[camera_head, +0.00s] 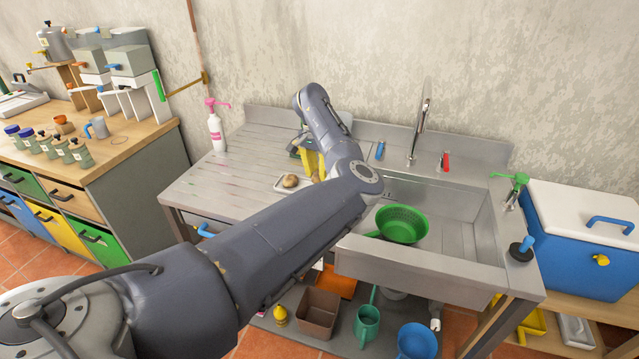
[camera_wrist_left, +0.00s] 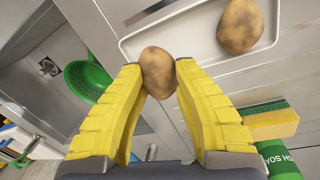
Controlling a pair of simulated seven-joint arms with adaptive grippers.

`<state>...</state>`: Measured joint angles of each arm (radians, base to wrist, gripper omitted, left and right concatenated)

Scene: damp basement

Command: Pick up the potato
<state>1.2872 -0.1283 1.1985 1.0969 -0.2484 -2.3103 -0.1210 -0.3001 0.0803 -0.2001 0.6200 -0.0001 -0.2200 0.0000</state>
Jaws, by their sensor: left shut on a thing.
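A brown potato (camera_wrist_left: 157,75) is between the yellow fingertips of my left gripper (camera_wrist_left: 160,68), which is shut on it. In the head view my left gripper (camera_head: 313,165) is at the back of the counter, largely behind my own arm, and the held potato cannot be made out there. A second potato (camera_wrist_left: 240,26) lies on a pale shallow tray (camera_wrist_left: 165,22); in the head view a potato (camera_head: 290,181) shows on this tray, left of the yellow fingers. I cannot tell whether the held potato touches the tray. My right gripper is not in view.
A green colander (camera_head: 402,224) is in the sink (camera_head: 455,240) to the right. A yellow-and-green sponge (camera_wrist_left: 268,122) and a green soap bottle (camera_wrist_left: 280,160) are close to the gripper. A white pump bottle (camera_head: 216,132) stands at the counter's back left. The counter's left part is clear.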

